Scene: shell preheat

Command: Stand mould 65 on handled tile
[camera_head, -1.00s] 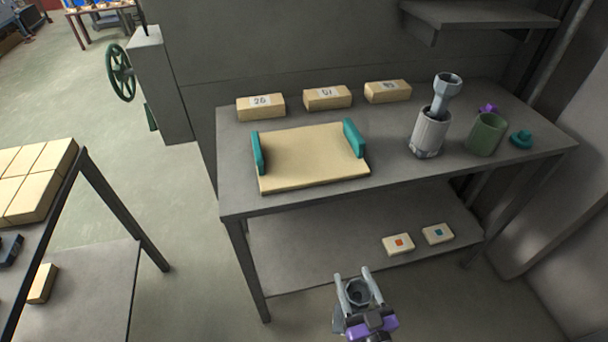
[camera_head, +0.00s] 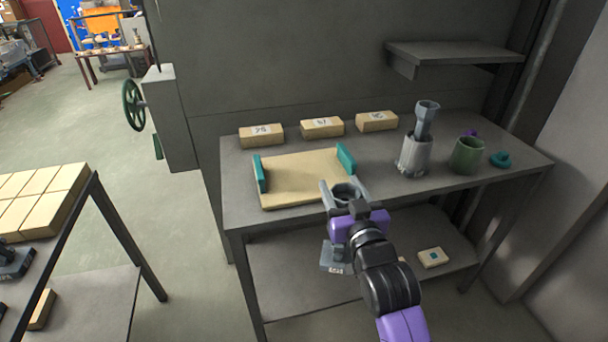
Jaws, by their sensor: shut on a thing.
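The handled tile (camera_head: 295,185) is a flat cream slab with a teal upright handle at its left and right ends, lying on the grey table. Nothing stands on it. My gripper (camera_head: 344,187) is shut on a grey mould (camera_head: 337,258), whose round cup shows between the fingers and whose wider base shows below. A small label on the base is too small to read. From this view the mould's top overlaps the tile's front right corner, while its base shows in front of the table edge. My wrist hides the mould's middle.
Several numbered cream blocks stand behind the tile, one being the left block (camera_head: 261,135). To the right are a grey canister (camera_head: 414,158) holding a funnel-topped piece, a green cup (camera_head: 467,156) and a teal knob (camera_head: 500,159). A wall shelf (camera_head: 455,52) overhangs the back right.

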